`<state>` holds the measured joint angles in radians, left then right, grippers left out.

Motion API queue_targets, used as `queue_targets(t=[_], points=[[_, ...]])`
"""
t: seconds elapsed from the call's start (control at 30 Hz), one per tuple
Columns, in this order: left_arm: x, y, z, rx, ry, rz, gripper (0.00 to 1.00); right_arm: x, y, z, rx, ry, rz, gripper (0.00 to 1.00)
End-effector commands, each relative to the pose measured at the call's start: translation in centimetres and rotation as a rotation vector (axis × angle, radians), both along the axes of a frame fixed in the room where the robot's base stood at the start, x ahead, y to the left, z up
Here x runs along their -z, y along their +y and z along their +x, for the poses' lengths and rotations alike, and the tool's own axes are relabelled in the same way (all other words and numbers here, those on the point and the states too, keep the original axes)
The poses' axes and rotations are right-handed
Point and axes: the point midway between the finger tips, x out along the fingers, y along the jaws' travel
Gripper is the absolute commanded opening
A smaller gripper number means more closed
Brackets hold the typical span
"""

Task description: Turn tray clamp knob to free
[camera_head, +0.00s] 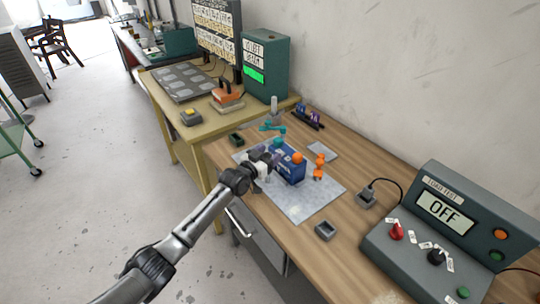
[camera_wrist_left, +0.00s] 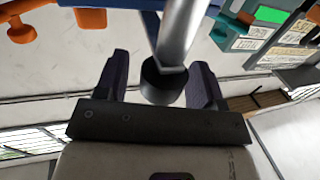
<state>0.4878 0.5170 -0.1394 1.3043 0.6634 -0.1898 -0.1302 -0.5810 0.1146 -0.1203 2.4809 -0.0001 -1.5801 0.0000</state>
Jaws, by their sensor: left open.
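My left gripper (camera_head: 264,160) is at the left side of a blue block-like fixture (camera_head: 289,170) on a light grey mat (camera_head: 307,207). In the left wrist view my left gripper (camera_wrist_left: 161,66) has its two dark fingers apart. A silver rod (camera_wrist_left: 182,32) with a black round end (camera_wrist_left: 163,84) shows between them; I cannot tell whether the fingers touch it. An orange round knob (camera_head: 297,157) is on top of the blue fixture. I cannot tell for sure which part is the tray clamp knob. My right gripper is not in view.
An orange upright part (camera_head: 319,167) stands right of the blue fixture, and a teal part (camera_head: 272,128) behind it. The mat's front part is clear.

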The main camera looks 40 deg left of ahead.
Motion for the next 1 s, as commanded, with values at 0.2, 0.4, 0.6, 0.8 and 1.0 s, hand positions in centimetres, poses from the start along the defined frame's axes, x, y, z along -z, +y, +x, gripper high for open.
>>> queue_targets(t=[0.2, 0.4, 0.6, 0.8, 1.0], points=[[-0.01, 0.05, 0.95, -0.001, 0.0, -0.001, 0.63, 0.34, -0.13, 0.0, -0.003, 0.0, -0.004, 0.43], [-0.02, 0.04, 1.06, -0.001, 0.0, 0.0, 0.63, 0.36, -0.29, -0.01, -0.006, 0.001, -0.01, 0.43], [-0.02, 0.03, 1.05, -0.001, 0.0, 0.0, 0.56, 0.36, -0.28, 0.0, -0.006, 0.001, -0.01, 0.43], [-0.02, 0.03, 1.04, -0.001, 0.0, 0.0, 0.37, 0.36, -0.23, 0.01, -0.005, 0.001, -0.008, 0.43], [-0.02, 0.03, 1.04, -0.001, 0.0, 0.0, 0.18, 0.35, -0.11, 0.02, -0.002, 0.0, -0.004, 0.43]])
